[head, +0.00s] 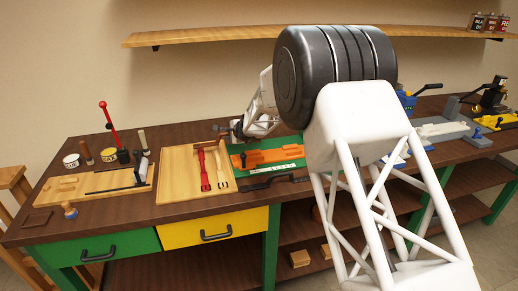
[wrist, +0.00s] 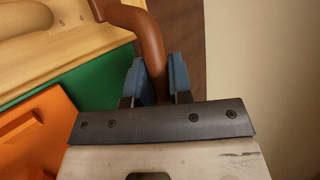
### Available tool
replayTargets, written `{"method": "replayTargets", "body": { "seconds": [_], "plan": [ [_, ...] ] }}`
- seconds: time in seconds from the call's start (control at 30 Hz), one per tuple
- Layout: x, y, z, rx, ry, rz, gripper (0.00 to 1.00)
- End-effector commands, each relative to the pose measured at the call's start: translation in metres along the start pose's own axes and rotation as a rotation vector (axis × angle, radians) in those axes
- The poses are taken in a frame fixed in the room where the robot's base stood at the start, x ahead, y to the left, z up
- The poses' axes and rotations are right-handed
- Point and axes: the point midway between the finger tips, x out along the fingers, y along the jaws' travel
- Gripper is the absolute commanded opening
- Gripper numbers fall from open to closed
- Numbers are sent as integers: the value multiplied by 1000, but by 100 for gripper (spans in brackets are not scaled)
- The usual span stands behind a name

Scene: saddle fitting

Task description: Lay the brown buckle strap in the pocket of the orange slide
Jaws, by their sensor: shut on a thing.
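The brown buckle strap (wrist: 150,45) is between the blue fingers of my gripper (wrist: 152,82) in the wrist view. The buckle cannot be made out. The orange slide (wrist: 42,135) lies to the left of my gripper in the wrist view, partly cut off by the frame. In the head view the orange slide (head: 266,157) lies on a green board (head: 296,151). My gripper (head: 224,129) is small there, behind and left of the slide, and the strap cannot be told apart. The slide's pocket is not clear.
A wooden tray (head: 172,185) with a red tool (head: 203,165) and a pale tool (head: 217,168) stands left of the slide. My arm hides part of the bench. A shelf (head: 200,36) hangs above.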

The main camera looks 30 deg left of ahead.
Motion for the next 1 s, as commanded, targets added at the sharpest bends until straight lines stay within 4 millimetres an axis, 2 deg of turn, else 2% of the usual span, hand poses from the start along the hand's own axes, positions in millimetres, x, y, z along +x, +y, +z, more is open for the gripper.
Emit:
{"method": "replayTargets", "body": {
  "seconds": [0.17, 0.4, 0.6, 0.8, 1.0],
  "plan": [
    [-32, -8, -27, 3, -1, -5, 0],
    [-94, -15, -73, 9, -7, -4, 0],
    [-142, -16, -103, 15, -14, 3, 0],
    [-169, -15, -119, 18, -18, 10, 0],
    [-176, -14, -122, 19, -20, 13, 0]
  ]
}}
